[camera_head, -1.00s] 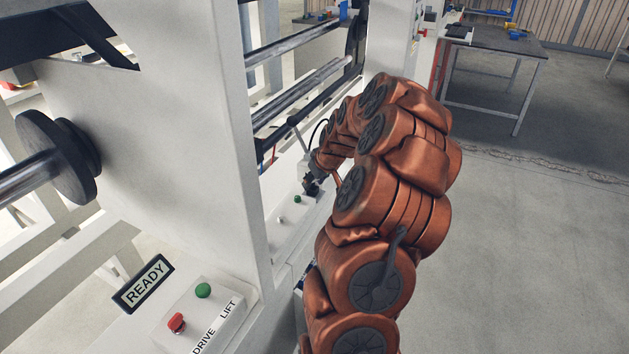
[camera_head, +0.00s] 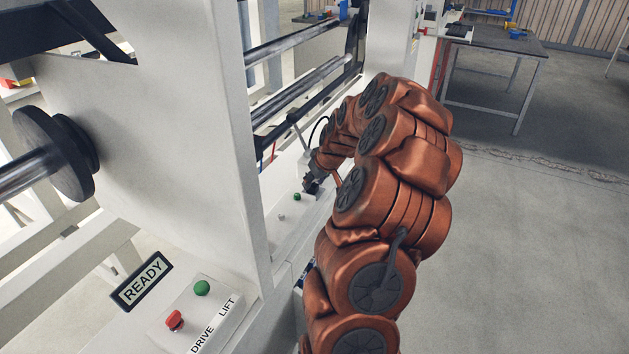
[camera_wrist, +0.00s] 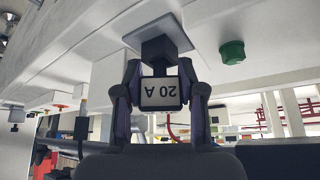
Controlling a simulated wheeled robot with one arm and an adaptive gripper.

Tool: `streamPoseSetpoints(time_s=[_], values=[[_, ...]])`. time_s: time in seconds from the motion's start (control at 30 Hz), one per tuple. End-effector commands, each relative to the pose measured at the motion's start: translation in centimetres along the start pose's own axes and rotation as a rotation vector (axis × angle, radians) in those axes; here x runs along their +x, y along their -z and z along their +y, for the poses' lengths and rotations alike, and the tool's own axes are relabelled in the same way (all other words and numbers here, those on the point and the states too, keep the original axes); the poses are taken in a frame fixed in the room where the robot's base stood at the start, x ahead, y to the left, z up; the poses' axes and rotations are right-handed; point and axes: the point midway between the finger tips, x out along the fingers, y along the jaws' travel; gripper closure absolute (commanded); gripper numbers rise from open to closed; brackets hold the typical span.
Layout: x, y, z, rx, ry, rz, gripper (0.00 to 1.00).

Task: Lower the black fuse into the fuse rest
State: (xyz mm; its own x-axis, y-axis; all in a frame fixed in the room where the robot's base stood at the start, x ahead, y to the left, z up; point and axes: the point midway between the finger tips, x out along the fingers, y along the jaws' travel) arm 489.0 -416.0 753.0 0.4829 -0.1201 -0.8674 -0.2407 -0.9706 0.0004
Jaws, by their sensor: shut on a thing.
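In the wrist view, the black fuse (camera_wrist: 160,72) carries a white label reading "20 A", which shows upside down. My gripper (camera_wrist: 160,88) is shut on it, one finger on each side of the label. The fuse's far end meets or lies right in front of a grey square plate (camera_wrist: 125,40) on the white surface; I cannot tell whether it sits in a rest there. In the head view, my gripper (camera_head: 312,184) is small and at the white ledge, and the fuse is hard to make out.
A green button (camera_wrist: 232,52) is close to the right of the fuse in the wrist view; it also shows in the head view (camera_head: 297,197). The white machine frame (camera_head: 220,130) rises left of my arm. A READY sign (camera_head: 142,282) and a red button (camera_head: 174,320) are nearer. Open floor lies right.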

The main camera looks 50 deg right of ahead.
Motion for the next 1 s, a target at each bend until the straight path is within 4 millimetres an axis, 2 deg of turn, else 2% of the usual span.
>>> streamPoseSetpoints(time_s=[0.57, 0.6, 0.87, 1.0], values=[[0.39, -0.25, -0.21, -0.001, 0.004, -0.003, 0.94], [0.40, -0.26, -0.22, -0.001, 0.004, -0.003, 0.59], [0.30, -0.22, -0.10, 0.000, 0.002, -0.002, 0.32], [0.27, -0.21, -0.05, 0.000, 0.002, -0.002, 0.31]])
